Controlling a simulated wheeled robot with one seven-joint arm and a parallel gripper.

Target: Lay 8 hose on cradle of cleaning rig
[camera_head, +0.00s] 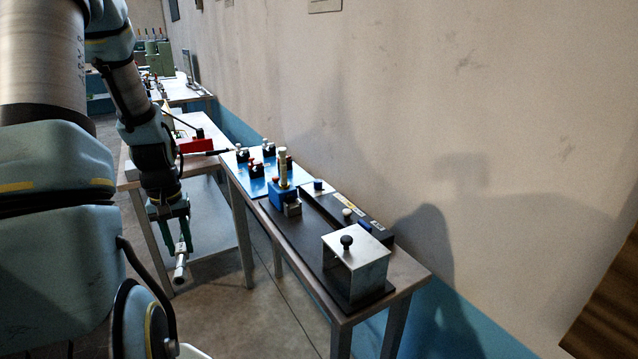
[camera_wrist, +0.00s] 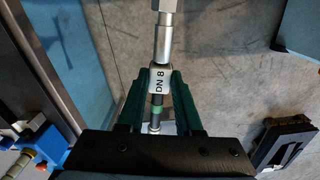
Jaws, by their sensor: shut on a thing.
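My gripper (camera_head: 178,222) hangs over the floor, left of the near table, and is shut on the 8 hose (camera_head: 180,270). The metal end of the 8 hose (camera_wrist: 163,38) points away from my gripper, and a green band shows behind the collar. What looks like the cleaning rig (camera_head: 312,240) is a dark base on the near table, with a metal box, a blue block and small fittings. I cannot tell which part is the cradle.
The near table (camera_head: 408,272) stands along the wall. A blue plate (camera_head: 243,172) with several small clamps lies at its far end. Another table (camera_head: 128,176) with a red item (camera_head: 196,145) stands behind. Open floor lies below my gripper.

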